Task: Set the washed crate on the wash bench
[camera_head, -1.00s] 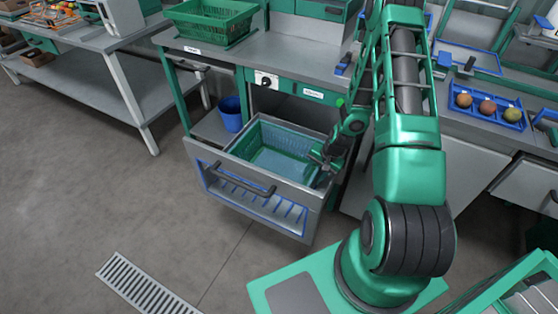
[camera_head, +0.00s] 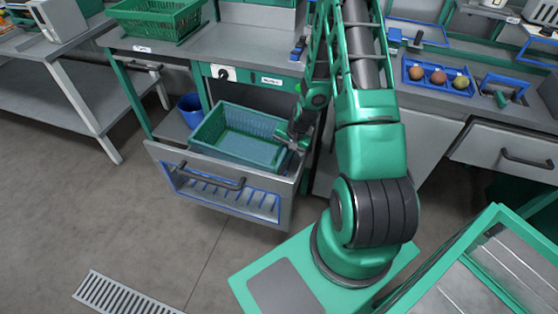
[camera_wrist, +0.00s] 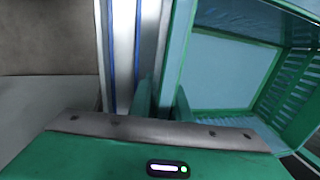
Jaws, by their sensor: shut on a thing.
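A green slatted crate (camera_head: 208,127) with a pale blue-grey inside sits within the pulled-out drawer (camera_head: 190,157) under the grey bench. It is upright, with its rim showing above the drawer's sides. My gripper (camera_head: 293,143) reaches down to the crate's right side and is shut on its wall. In the wrist view, the fingers (camera_wrist: 164,100) straddle the crate's rim, with the crate's inside (camera_wrist: 225,65) to the right. The crate's underside is hidden. The grey bench top (camera_head: 250,52) above the drawer has free surface; I cannot read its label.
Another green crate (camera_head: 158,22) stands on the bench's left end. A blue bucket (camera_head: 190,110) is left of the drawer. A blue tray (camera_head: 408,83) with round fruit lies on the right-hand counter. A green frame (camera_head: 480,235) stands near at lower right. Left floor is clear.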

